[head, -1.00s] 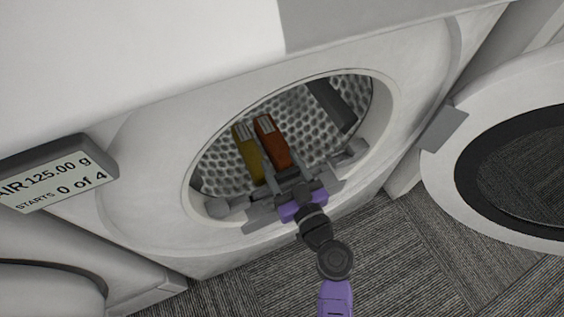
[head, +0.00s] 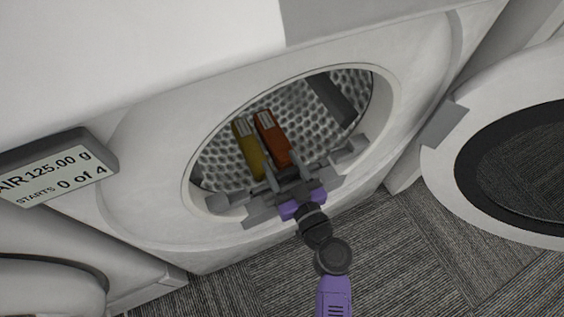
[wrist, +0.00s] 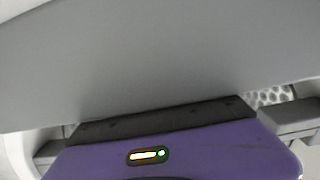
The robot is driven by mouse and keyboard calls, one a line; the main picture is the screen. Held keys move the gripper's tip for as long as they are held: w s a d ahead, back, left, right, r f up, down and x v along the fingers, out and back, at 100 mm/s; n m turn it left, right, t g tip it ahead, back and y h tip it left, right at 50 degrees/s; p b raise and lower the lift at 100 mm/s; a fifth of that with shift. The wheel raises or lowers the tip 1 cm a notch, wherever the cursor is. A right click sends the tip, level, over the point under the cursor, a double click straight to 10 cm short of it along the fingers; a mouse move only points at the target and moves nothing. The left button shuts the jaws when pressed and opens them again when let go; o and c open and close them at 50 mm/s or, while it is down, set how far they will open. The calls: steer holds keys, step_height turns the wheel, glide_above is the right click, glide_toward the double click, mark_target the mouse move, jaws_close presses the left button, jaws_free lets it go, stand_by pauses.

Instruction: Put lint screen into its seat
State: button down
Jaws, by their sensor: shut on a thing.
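My gripper (head: 287,186) is at the lower rim of the open dryer drum, shut on a flat grey piece, which I take to be the lint screen. The lint screen fills the upper wrist view as a wide smooth grey slab (wrist: 150,65), just beyond my purple gripper body and its dark front edge. In the head view it is small and mostly hidden among grey parts. The seat appears to be the grey fixture on the lower drum rim, with a block at its left end (head: 219,203) and another at its right. I cannot tell whether the screen touches it.
A yellow block (head: 248,150) and an orange block (head: 271,137) stand inside the perforated drum (head: 215,165). The round door (head: 450,190) hangs open at the right. A display sign (head: 60,175) is at the left. Striped carpet (head: 400,270) lies below.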

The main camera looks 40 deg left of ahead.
steer(key=shift+c, duration=2.1)
jaws_free()
steer(key=shift+f, duration=0.1)
steer(key=p+v, duration=0.1)
steer(key=v, duration=0.7)
steer(key=shift+a, duration=0.1)
